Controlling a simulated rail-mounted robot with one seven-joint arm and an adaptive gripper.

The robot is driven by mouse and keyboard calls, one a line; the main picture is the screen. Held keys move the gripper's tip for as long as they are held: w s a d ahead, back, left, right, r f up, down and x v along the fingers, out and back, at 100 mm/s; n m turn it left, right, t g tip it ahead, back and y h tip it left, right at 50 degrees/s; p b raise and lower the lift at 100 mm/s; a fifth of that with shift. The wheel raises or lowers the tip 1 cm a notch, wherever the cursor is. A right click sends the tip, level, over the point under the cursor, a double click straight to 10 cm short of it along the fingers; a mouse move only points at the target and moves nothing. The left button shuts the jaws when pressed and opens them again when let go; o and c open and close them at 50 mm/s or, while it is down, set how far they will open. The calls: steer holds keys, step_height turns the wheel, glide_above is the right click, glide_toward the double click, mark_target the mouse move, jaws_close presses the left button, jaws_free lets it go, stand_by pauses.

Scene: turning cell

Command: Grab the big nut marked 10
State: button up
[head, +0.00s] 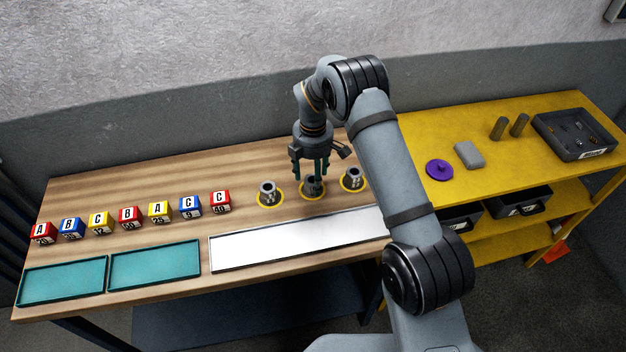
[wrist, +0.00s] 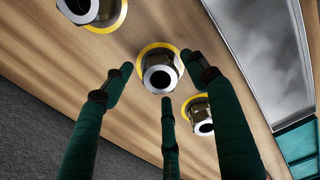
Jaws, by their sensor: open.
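Three metallic nuts stand in a row on the wooden bench, each on a yellow ring: a left nut (head: 268,190), a middle nut (head: 313,186) and a right nut (head: 352,177). No number is legible on any of them, so I cannot tell which is marked 10. My gripper (head: 311,171) points down above the middle nut with its green fingers spread and empty. In the wrist view the middle nut (wrist: 160,74) shows between the three fingertips, its round bore facing the camera. The other two nuts (wrist: 91,11) (wrist: 201,116) lie outside the fingers.
A white tray (head: 300,240) lies in front of the nuts. Several lettered cubes (head: 130,216) and two teal trays (head: 62,280) (head: 155,264) are at the left. The yellow table (head: 400,150) at the right holds a purple disc (head: 438,170), a grey block (head: 468,155), two cylinders and a dark bin (head: 577,135).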

steer(key=shift+c, duration=0.6)
steer(key=c, duration=1.3)
